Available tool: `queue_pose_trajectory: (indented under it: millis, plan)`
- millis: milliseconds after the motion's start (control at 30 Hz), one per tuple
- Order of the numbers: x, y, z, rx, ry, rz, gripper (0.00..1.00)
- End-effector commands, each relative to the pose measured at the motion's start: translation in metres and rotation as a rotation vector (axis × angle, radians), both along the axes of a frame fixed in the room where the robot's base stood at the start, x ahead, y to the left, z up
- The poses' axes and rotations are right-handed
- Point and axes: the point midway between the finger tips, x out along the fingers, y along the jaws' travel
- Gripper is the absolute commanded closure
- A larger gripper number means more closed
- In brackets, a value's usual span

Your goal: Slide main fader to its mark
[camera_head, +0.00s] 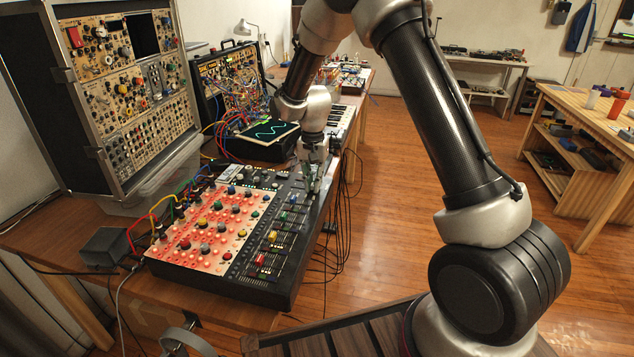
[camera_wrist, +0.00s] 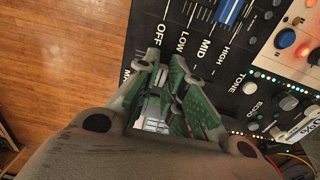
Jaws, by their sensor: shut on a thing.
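The mixer panel (camera_head: 262,283) carries the faders and knobs. My gripper (camera_head: 312,183) is at the far right end of the mixer, pointing down at its surface. In the wrist view my gripper (camera_wrist: 165,82) has its green-padded fingers close together beside the OFF, LOW, MID and HIGH labels and a partly covered label starting "MA". It is shut on the main fader, whose cap is mostly hidden by the fingers. The fader's mark cannot be made out. A blue fader cap (camera_wrist: 228,10) stands apart from the fingers.
Several coloured fader caps, including a yellow one (camera_head: 272,237) and a red one (camera_head: 260,260), line the mixer's right side. A screen (camera_head: 268,131) and keyboard (camera_head: 340,122) stand behind. Cables hang off the table's right edge. Tone (camera_wrist: 250,88) and echo knobs lie near the fingers.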

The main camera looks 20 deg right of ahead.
Motion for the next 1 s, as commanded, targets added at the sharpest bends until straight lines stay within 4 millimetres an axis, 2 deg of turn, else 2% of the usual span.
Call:
queue_pose_trajectory:
  millis: [100,333,367,467,800,867,1000]
  plan:
    - [0.007,0.012,0.000,0.001,0.000,0.001,1.00]
    - [0.007,0.012,0.000,0.000,-0.001,0.000,1.00]
    - [0.007,0.012,0.000,0.000,-0.001,0.000,0.83]
    - [0.007,0.012,0.000,0.000,-0.001,0.000,0.66]
    - [0.007,0.012,0.002,0.000,-0.001,0.000,0.66]
    - [0.007,0.012,0.007,0.001,-0.003,0.000,0.66]
    - [0.008,0.012,0.031,0.001,-0.005,0.000,0.66]
